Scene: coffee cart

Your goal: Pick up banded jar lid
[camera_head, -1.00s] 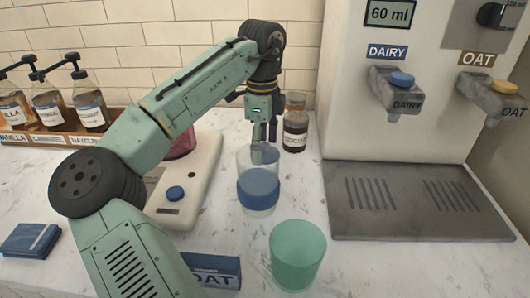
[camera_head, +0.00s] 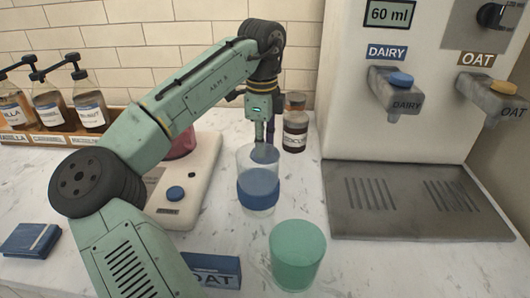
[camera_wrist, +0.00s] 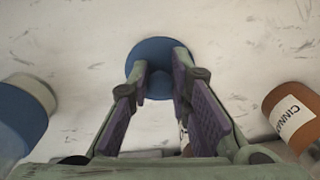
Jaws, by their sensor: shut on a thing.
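The round blue lid (camera_wrist: 152,52) shows below my fingers in the wrist view, with a small knob at its middle. My gripper (camera_wrist: 160,85) points down and is shut on the lid's knob. In the head view my gripper (camera_head: 264,143) is behind the clear jar with the blue band (camera_head: 258,190), and the lid (camera_head: 265,154) shows partly behind that jar's rim. I cannot tell whether the lid touches the counter. The banded jar also shows at the left of the wrist view (camera_wrist: 22,112).
A brown spice jar (camera_head: 295,132) stands just right of my gripper, with another behind it. A green cup (camera_head: 298,254) stands in front. A white scale (camera_head: 190,190) is at left, and the milk dispenser with its grey drip tray (camera_head: 400,205) at right.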

